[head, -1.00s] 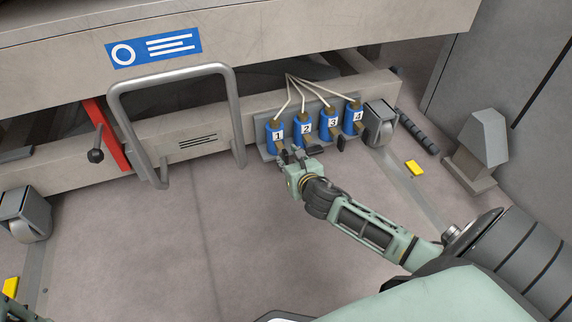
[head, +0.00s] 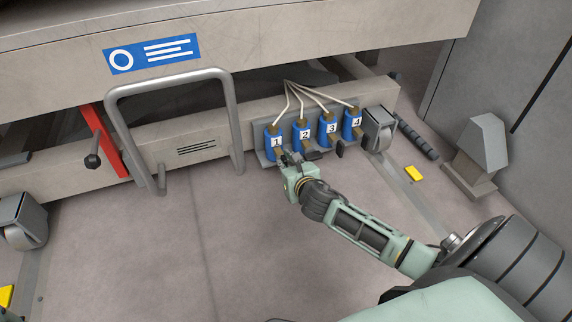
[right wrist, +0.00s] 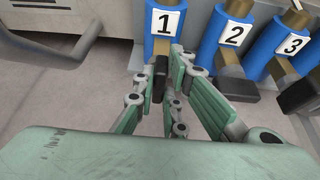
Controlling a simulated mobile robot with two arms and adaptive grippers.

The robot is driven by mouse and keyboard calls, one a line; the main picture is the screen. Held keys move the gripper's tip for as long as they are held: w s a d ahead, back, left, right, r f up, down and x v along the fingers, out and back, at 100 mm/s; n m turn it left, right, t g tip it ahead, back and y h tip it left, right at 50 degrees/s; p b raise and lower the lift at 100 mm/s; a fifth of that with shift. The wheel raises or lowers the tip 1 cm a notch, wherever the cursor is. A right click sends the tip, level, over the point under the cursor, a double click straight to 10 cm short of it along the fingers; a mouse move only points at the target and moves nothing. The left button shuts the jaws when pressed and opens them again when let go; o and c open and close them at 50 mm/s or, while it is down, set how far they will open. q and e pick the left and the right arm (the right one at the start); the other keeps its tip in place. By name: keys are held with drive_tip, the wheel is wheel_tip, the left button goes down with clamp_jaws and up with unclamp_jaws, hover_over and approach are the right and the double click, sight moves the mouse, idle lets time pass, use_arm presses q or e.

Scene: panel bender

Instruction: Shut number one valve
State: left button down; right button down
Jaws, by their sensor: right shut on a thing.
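The number one valve (head: 275,142) is a blue block with a white "1" label, at the left end of a row of numbered valves. It also shows at the top of the right wrist view (right wrist: 165,24), with a brass stem and a dark lever (right wrist: 158,88) below its label. My right gripper (head: 286,160) is just below this valve in the head view. In the right wrist view its fingers (right wrist: 166,72) are closed around the dark lever, which they partly hide.
Valves two (head: 302,135), three (head: 327,129) and four (head: 352,123) stand close on the right. A grey tube handle (head: 232,115) stands left of the row. A red lever bracket (head: 103,140) is farther left. The floor (head: 170,240) in front is clear.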

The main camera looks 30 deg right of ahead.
drive_tip(key=shift+s+d+r+m+y+p, duration=0.15)
drive_tip(key=shift+m+y+p, duration=0.4)
drive_tip(key=shift+p, duration=0.7)
drive_tip(key=m, duration=0.1)
drive_tip(key=m+t+y+p, duration=0.1)
drive_tip(key=m+y, duration=0.1)
drive_tip(key=m, duration=0.1)
drive_tip(key=shift+d+f, duration=0.3)
drive_tip(key=shift+f, duration=0.05)
drive_tip(key=m+t+y+b, duration=0.1)
drive_tip(key=m, duration=0.1)
drive_tip(key=m+t+b, duration=0.1)
drive_tip(key=m, duration=0.2)
drive_tip(key=f+m+t+y+b, duration=0.1)
drive_tip(key=m, duration=0.2)
drive_tip(key=shift+d+t+y, duration=0.3)
drive_tip(key=shift+t+y, duration=0.05)
drive_tip(key=shift+t, duration=0.05)
drive_tip(key=shift+m, duration=0.35)
